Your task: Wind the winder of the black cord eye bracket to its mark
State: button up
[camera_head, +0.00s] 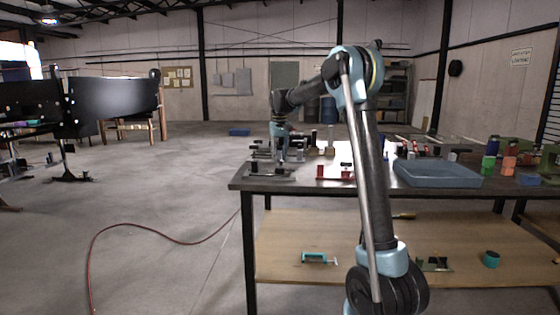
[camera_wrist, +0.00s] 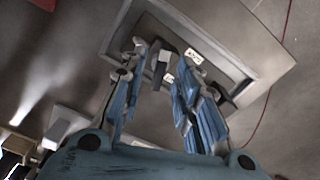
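My gripper (camera_head: 281,152) points down over the left end of the workbench, among several small bracket fixtures. In the wrist view its two blue fingers (camera_wrist: 166,58) are spread apart, with a small grey block and a dark part (camera_wrist: 160,70) showing between them. Below is a grey plate (camera_wrist: 268,72) with a dark inner area and two small white labels (camera_wrist: 194,56). A black piece (camera_wrist: 244,90) lies right of the fingers. I cannot tell for certain which part is the winder or where its mark is. In the head view a low grey fixture with a black knob (camera_head: 254,167) stands by the gripper.
A red fixture (camera_head: 335,173) stands right of my gripper. A blue tray (camera_head: 436,183) lies further right, with green and orange items (camera_head: 509,160) beyond. A lower wooden shelf (camera_head: 340,283) holds a teal clamp (camera_head: 319,258). A red hose (camera_head: 150,228) lies on the floor.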

notch_tip(320, 180, up, 11)
dwell(0.4)
jog(key=shift+f, duration=0.15)
